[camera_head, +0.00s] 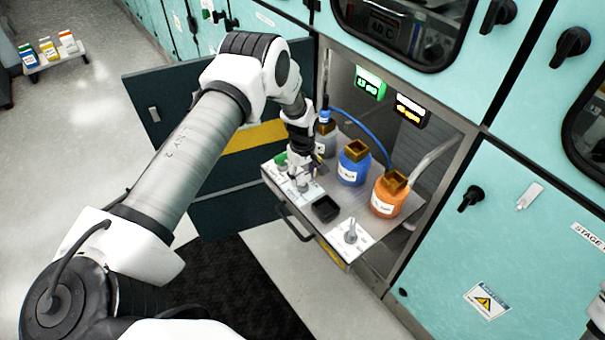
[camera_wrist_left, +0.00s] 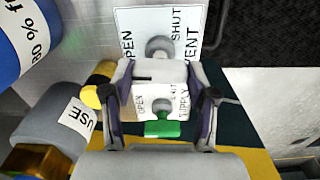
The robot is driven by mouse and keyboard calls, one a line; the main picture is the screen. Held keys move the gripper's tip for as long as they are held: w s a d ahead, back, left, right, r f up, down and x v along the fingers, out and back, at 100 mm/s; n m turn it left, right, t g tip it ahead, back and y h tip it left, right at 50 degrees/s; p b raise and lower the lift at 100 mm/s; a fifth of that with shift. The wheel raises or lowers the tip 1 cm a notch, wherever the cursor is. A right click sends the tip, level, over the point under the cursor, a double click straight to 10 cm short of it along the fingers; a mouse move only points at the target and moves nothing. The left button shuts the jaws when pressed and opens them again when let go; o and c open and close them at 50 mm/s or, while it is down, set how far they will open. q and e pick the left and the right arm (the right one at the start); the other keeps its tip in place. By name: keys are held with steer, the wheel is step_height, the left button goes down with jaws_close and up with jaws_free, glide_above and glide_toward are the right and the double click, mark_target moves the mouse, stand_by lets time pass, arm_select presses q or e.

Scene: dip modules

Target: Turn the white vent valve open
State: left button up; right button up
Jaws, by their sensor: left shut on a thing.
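The white vent valve (camera_wrist_left: 160,72) shows in the left wrist view as a pale handle in front of a round grey base on a plate marked OPEN, SHUT and VENT (camera_wrist_left: 182,18). My left gripper (camera_wrist_left: 160,88) is shut on this handle, with one finger on each side. In the head view the left gripper (camera_head: 302,180) reaches down to the tray's left part and hides most of the valve. The green supply valve (camera_wrist_left: 162,128) is beside it on its own marked plate; it also shows in the head view (camera_head: 281,160).
An open dark door (camera_head: 250,165) stands left. Tubes run behind the bottles.

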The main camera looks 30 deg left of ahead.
mark_target(303, 176)
arm_select(q)
steer(key=shift+n, duration=0.5)
steer(key=o, duration=1.2)
steer(key=shift+c, duration=0.2)
step_height(303, 176, up, 12)
